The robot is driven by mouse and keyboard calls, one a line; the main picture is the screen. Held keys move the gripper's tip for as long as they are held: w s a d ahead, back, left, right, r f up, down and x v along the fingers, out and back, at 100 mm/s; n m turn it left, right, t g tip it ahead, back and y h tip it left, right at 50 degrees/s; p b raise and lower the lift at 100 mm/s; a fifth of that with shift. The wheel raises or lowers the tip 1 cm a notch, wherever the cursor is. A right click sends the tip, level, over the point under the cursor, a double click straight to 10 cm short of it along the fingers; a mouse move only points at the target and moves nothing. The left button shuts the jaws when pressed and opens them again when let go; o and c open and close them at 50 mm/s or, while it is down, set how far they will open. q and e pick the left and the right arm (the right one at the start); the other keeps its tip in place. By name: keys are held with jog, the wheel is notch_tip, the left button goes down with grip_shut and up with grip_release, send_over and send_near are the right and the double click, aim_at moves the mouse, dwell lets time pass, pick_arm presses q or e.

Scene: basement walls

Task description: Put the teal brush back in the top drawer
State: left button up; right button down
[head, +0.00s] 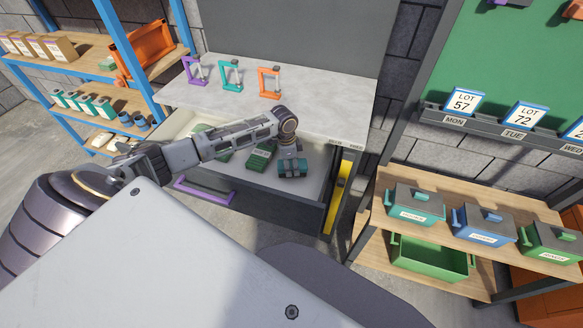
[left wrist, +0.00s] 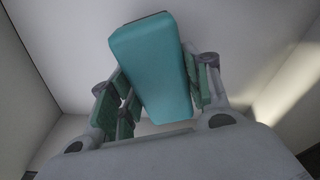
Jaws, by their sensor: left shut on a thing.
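The top drawer (head: 318,178) of the workbench is pulled open, with a purple handle (head: 204,192) on its dark front. My left gripper (head: 292,165) reaches over the bench-side opening and is shut on the teal brush (head: 292,170), at the right part of the drawer. In the left wrist view the brush (left wrist: 152,65) shows as a teal block between the two fingers, with pale drawer walls around it. I cannot tell whether the brush touches the drawer floor. My right gripper is not in view.
Green items, one a box (head: 261,156), lie in the drawer left of the brush. Purple, teal and orange clamp-like frames (head: 269,83) stand on the worktop (head: 330,98). A shelf with lidded boxes (head: 415,205) is at right; a blue-framed rack (head: 110,25) is at left.

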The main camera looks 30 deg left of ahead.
aim_at(291, 164)
pick_arm(q)
jog(key=shift+s+f, duration=0.1)
jog(key=shift+f, duration=0.45)
jog(key=shift+f, duration=0.15)
jog(key=o, duration=0.6)
jog(key=shift+o, duration=0.2)
jog(key=shift+s+a+r, duration=0.15)
jog(key=shift+a+r, duration=0.05)
jog(key=shift+r, duration=1.75)
jog(key=shift+s+a+r, duration=0.1)
jog(key=shift+a+r, duration=0.05)
jog(key=shift+r, duration=1.8)
